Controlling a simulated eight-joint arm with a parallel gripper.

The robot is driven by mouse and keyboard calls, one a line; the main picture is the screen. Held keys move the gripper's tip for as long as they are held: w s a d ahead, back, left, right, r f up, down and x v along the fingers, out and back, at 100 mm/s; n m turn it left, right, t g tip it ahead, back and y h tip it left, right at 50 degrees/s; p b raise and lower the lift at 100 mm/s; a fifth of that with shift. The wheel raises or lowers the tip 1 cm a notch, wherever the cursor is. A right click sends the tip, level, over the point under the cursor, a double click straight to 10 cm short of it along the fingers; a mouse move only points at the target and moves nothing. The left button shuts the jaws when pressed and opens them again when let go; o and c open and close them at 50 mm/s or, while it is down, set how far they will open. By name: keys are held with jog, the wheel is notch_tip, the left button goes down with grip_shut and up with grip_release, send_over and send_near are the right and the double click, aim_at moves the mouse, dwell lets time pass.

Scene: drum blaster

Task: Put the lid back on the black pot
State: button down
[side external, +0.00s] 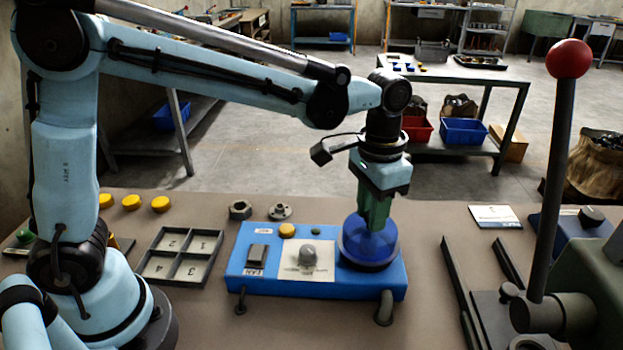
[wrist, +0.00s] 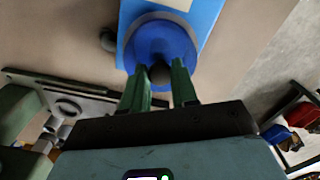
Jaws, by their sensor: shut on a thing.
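A round blue lid (side external: 360,238) is at the right end of the blue control box, directly over the dark pot (side external: 367,265). The pot's black lower rim shows beneath it. I cannot tell whether the lid rests fully on the pot or hovers slightly. My gripper (side external: 375,222) points down from above, its green fingers at the lid's top. In the wrist view the blue lid (wrist: 158,42) has a dark knob (wrist: 160,74) between the fingertips of my gripper (wrist: 160,88). The gripper is shut on the lid by this knob. A grey crescent shows past the lid's far edge.
The blue control box (side external: 240,270) carries a switch, a grey knob (side external: 308,254) and a yellow button. A divided tray (side external: 181,256) lies left. A tall lever with a red ball (side external: 568,59) stands right.

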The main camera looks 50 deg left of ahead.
jog(key=shift+f, duration=0.15)
dwell(0.5)
jog(key=c, duration=0.8)
grip_release()
jog(key=shift+o, duration=0.3)
jog(key=o, duration=0.4)
jog(key=shift+o, duration=0.2)
jog(key=shift+r, duration=3.55)
jog(key=shift+c, duration=0.2)
